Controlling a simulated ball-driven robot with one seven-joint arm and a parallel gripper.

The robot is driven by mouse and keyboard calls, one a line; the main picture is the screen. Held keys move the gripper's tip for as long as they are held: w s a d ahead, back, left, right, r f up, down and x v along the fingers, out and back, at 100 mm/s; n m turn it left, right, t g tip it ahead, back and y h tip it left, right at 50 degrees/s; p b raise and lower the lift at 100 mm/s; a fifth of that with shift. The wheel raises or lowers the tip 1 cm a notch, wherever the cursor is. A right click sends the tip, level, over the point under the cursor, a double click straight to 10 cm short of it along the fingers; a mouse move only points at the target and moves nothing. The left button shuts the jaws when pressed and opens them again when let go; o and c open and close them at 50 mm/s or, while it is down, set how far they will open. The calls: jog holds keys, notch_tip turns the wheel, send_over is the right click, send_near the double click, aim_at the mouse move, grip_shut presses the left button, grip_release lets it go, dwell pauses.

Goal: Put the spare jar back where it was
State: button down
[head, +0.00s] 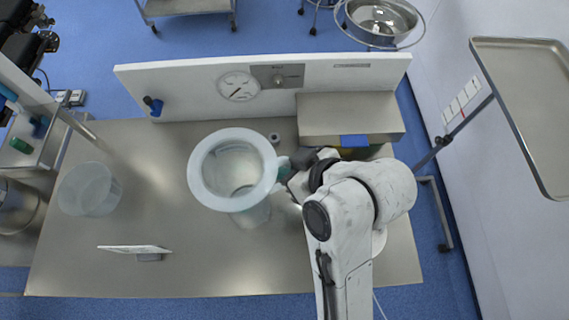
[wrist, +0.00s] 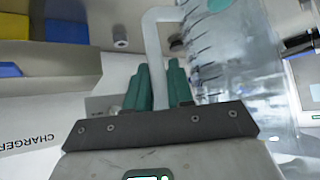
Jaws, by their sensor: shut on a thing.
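A clear jar with a wide white rim (head: 206,185) and a side handle is above the middle of the steel table (head: 180,270). It looks roughly upright in the head view, and its rim looks large and close to the camera. In the wrist view the clear, marked jar wall (wrist: 235,60) fills the right side. My gripper (head: 285,172) is at the jar's right side. In the wrist view its green fingers (wrist: 158,88) are shut on the pale handle (wrist: 153,40). Whether the jar's base touches the table is unclear.
Another clear container (head: 90,190) stands at the table's left. A small sign (head: 135,249) stands at front left. A white back panel (head: 190,80) with a gauge and a grey box (head: 345,115) with blue and yellow pieces line the back. The front middle is clear.

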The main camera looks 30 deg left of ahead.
jog(key=shift+r, duration=0.1)
jog(key=c, duration=1)
grip_release()
jog(key=shift+d+r, duration=0.1)
jog(key=v, duration=1.1)
jog(key=shift+s+d+r, duration=0.15)
jog(key=shift+d+r, duration=0.1)
